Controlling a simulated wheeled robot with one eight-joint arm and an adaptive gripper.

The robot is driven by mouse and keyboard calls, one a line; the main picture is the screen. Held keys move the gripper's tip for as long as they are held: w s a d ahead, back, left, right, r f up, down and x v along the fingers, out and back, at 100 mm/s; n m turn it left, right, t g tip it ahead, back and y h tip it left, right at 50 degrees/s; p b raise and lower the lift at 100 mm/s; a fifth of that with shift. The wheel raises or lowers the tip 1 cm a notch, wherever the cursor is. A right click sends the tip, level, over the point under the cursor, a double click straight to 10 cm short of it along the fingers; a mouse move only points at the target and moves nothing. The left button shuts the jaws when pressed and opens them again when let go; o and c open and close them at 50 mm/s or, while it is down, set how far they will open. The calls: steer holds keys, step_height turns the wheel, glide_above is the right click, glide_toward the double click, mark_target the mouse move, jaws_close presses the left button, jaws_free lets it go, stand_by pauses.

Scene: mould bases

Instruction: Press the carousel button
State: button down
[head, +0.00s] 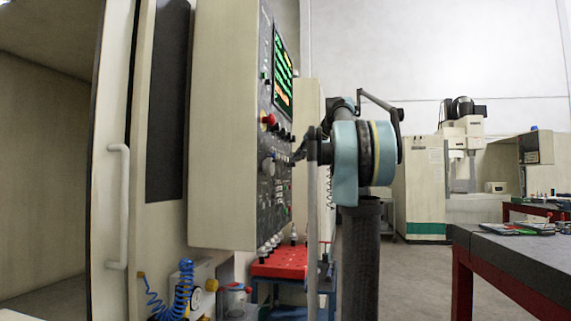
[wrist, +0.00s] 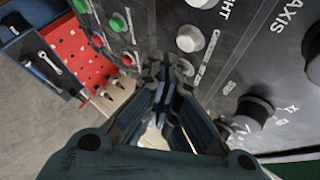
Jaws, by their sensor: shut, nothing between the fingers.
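The machine's control panel (head: 277,160) stands at the centre of the head view, seen nearly edge-on. The wrist view shows its dark face with green buttons (wrist: 116,22), white buttons (wrist: 190,38) and red buttons (wrist: 128,60).
A black knob (wrist: 254,112) under the "AXIS" label sits right of my gripper. A red perforated tool tray (head: 280,262) stands below the panel. A door handle (head: 118,205) is at left. A dark-topped table (head: 520,255) is at right, with open floor between.

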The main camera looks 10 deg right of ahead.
steer(key=d, duration=0.2)
steer(key=s+d, duration=0.1)
steer(key=d, duration=0.1)
steer(key=shift+s+d, duration=0.1)
steer(key=shift+s, duration=0.05)
stand_by(2.6)
steer(key=s+f+n+g+h, duration=0.2)
steer(key=s+f+n, duration=0.1)
steer(key=s+f, duration=1.1)
steer(key=s+a+f+n+g+h, duration=0.1)
steer(key=s+f+n+g+h, duration=0.1)
steer(key=s+f, duration=1.3)
steer(key=s+a+f+n+g+h, duration=0.1)
steer(key=s+f+n+g+h, duration=0.2)
steer(key=s+f, duration=1.2)
step_height(320, 180, down, 16)
steer(key=shift+r+n, duration=0.25)
steer(key=shift+n, duration=0.45)
